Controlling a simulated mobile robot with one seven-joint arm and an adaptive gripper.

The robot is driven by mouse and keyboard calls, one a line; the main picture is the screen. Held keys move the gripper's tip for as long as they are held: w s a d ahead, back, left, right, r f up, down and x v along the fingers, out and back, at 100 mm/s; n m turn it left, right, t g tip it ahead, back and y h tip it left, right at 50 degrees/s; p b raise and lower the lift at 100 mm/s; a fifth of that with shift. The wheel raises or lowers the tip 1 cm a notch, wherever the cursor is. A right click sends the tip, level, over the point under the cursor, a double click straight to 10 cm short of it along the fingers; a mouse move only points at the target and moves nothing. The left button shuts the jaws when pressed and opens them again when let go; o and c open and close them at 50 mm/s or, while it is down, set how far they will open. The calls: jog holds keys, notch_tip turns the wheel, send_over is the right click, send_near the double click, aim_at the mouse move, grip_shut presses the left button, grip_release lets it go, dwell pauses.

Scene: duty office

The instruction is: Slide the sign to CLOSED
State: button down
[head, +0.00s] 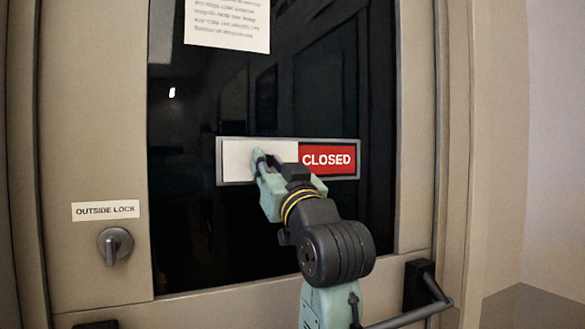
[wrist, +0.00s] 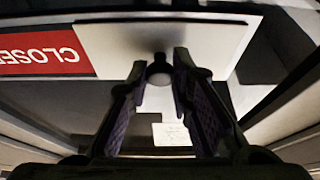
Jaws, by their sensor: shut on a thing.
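The sign (head: 358,161) is a long grey frame on the door's dark glass. A plain white sliding panel (head: 235,160) covers its left part, and the red CLOSED field (head: 328,159) shows on the right. My gripper (head: 263,160) is at the white panel, right of its middle. In the wrist view, which shows the sign upside down, the white panel (wrist: 215,43) carries a small dark round knob (wrist: 159,70). The fingers of my gripper (wrist: 158,76) are shut on the knob, one on each side. The knob is not clear in the head view.
A paper notice (head: 228,22) hangs on the glass above the sign. An OUTSIDE LOCK label (head: 106,211) and a lock knob (head: 115,245) are at the left. A dark door bar (head: 420,285) is at the lower right. The glass around the sign is clear.

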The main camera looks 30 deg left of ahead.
jog(key=shift+s+a, duration=0.15)
jog(key=shift+s, duration=0.1)
jog(key=c, duration=1.4)
grip_release()
jog(key=shift+s+a, duration=0.1)
jog(key=v, duration=1.2)
